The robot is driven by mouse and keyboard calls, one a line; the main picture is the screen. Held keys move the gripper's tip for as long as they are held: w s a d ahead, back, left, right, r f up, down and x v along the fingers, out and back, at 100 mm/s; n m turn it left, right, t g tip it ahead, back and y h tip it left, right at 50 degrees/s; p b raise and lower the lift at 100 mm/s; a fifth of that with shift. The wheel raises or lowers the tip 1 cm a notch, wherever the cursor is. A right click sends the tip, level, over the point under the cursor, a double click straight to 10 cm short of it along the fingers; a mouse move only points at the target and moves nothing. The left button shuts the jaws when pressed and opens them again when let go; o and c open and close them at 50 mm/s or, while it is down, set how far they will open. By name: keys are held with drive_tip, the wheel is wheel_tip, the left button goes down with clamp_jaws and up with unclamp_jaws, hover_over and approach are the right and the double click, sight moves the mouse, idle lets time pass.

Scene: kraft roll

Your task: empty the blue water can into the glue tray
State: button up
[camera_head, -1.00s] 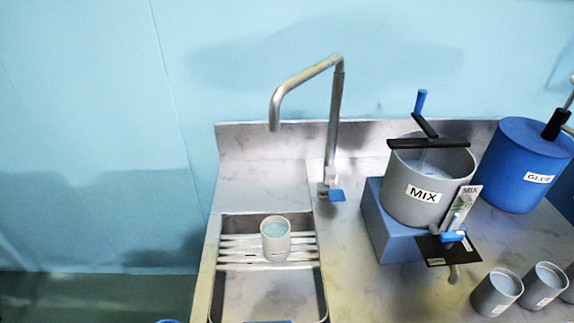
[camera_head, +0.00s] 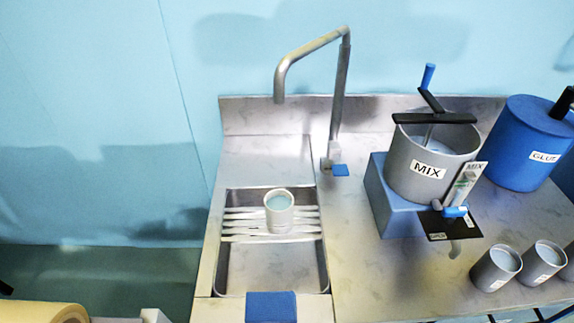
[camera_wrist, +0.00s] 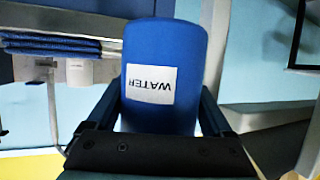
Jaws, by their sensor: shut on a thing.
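The blue water can (camera_wrist: 164,45) fills the middle of the wrist view. Its white WATER label appears upside down there. My gripper (camera_wrist: 160,100) is shut on it, one dark finger along each side. The can's mouth and contents are hidden, and I cannot tell its true tilt. My gripper and the held can do not show in the head view. I cannot make out the glue tray in either view.
A cream cup (camera_head: 279,214) stands on the sink rack (camera_head: 240,222) beneath the tap (camera_head: 340,100). A grey MIX pot (camera_head: 420,180), a blue GLUE drum (camera_head: 520,140) and grey cups (camera_head: 496,270) occupy the right counter. A tan roll (camera_head: 40,313) shows at lower left.

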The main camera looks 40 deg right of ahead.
drive_tip(key=f+n+y, duration=0.1)
drive_tip(key=f, duration=0.1)
drive_tip(key=s+f+n+y, duration=0.1)
drive_tip(key=f, duration=0.1)
drive_tip(key=s+f+n+y, duration=0.1)
drive_tip(key=f+y, duration=0.1)
drive_tip(key=shift+s+a+t, duration=0.25)
drive_tip(key=shift+a+t, duration=0.05)
drive_tip(key=shift+r, duration=0.1)
drive_tip(key=shift+d+r, duration=0.1)
